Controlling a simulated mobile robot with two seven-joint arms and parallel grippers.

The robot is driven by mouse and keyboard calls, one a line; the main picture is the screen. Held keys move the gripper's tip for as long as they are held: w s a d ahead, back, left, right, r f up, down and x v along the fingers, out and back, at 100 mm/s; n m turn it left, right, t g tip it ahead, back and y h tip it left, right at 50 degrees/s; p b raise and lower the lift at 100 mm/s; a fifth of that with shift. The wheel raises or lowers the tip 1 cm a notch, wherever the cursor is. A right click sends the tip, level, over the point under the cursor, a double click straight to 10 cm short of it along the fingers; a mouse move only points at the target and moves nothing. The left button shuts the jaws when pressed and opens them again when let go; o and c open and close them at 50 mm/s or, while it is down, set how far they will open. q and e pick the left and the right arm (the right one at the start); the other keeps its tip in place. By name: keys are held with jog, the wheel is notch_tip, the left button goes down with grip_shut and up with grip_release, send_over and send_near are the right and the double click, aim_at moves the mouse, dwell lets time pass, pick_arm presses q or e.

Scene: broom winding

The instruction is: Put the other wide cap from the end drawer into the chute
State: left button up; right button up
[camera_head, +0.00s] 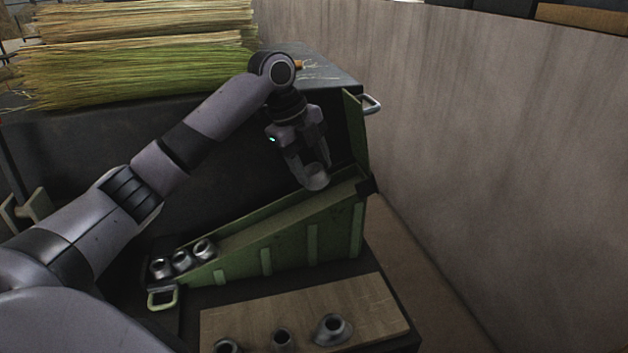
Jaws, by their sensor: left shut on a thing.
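My left gripper (308,168) is shut on a grey metal wide cap (316,179). It holds the cap over the upper right end of the green chute (312,228), which slopes down to the left. I cannot tell whether the cap touches the chute. My right gripper is not in view.
A wooden board (255,325) in front holds three more caps, the largest (333,328) on the right. Bundles of green and straw-coloured bristles (140,65) lie on the dark bench at the back. A tall plain wall (500,150) closes the right side.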

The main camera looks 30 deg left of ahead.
pick_arm(q)
jog(key=shift+w+a+r, duration=0.3)
jog(key=shift+a+r, duration=0.3)
jog(key=shift+a, duration=0.25)
jog(key=shift+f, duration=3.75)
jog(key=o, duration=1.1)
jog(key=shift+r, duration=0.1)
jog(key=shift+r, duration=3.95)
